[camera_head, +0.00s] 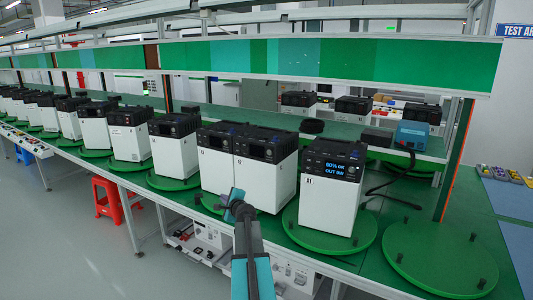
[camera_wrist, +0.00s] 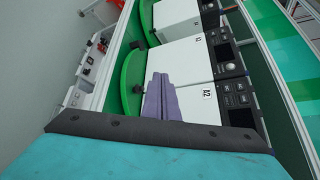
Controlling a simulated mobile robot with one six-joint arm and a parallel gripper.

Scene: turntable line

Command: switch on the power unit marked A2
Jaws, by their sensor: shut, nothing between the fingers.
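The unit marked A2 (camera_wrist: 218,108) is a white box with a black control panel and a dark display; its label shows in the wrist view. In the head view it appears to be the white box (camera_head: 270,188) behind my gripper, left of the lit unit. Its display looks dark there too. My gripper (camera_head: 236,197) is shut and empty, in front of the lower left of that box. In the wrist view its closed purple-grey fingers (camera_wrist: 165,100) overlap the white front, short of the black panel. I cannot tell whether they touch.
The unit (camera_head: 329,190) to the right has a lit display reading 60% OK, OUT 0W. Another unit (camera_head: 216,160) stands close against the left of A2. An empty green turntable (camera_head: 435,258) lies at right. A red stool (camera_head: 106,198) stands below the bench.

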